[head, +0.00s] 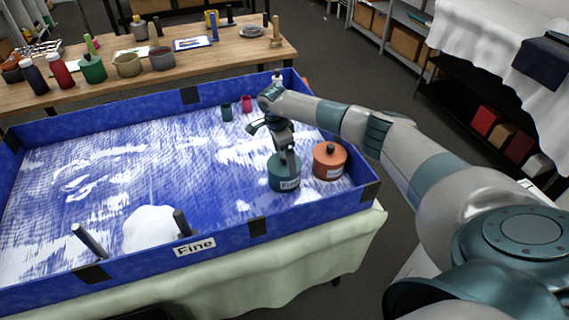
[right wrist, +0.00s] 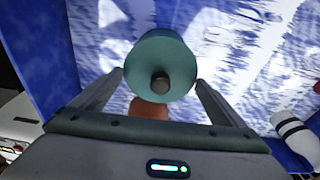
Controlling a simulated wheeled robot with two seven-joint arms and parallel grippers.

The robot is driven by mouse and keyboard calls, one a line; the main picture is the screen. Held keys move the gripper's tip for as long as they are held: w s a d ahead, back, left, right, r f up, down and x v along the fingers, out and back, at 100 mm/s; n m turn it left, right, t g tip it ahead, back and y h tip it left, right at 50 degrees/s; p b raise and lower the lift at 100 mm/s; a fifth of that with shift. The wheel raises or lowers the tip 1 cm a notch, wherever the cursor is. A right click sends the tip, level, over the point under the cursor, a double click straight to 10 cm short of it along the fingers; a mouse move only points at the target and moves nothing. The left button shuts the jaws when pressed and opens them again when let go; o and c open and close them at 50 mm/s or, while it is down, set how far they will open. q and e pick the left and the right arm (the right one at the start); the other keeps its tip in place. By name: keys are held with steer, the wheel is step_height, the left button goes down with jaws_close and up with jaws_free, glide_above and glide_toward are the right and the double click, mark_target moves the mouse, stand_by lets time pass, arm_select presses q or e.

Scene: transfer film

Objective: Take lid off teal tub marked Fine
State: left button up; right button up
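My right gripper (head: 287,150) is directly above the tub, pointing down. In the right wrist view, the right gripper's fingers (right wrist: 160,80) are spread apart on either side of the knob, with nothing gripped. Whether the fingertips are level with the knob is hard to tell. My left gripper is not in view.
An orange tub (head: 330,162) with a dark knob stands just right of the teal tub. The tray (head: 250,230) has blue walls with dark clips. A white mound (head: 150,226) and dark rods are at its front. A wooden table (head: 205,62) with pots stands behind.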

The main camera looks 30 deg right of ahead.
steer(key=shift+r, duration=0.1)
steer(key=shift+r+b, duration=0.4)
steer(key=r, duration=0.1)
steer(key=r+b, duration=0.2)
steer(key=shift+s+d+r, duration=0.1)
steer(key=shift+s+d, duration=0.05)
steer(key=shift+d, duration=0.15)
arm_select(q)
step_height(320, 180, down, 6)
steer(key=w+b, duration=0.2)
steer(key=b, duration=0.2)
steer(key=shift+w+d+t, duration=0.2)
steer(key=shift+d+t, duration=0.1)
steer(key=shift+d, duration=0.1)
arm_select(e)
steer(key=s+d+r, duration=0.7)
steer(key=d, duration=0.1)
steer(key=shift+s+d, duration=0.15)
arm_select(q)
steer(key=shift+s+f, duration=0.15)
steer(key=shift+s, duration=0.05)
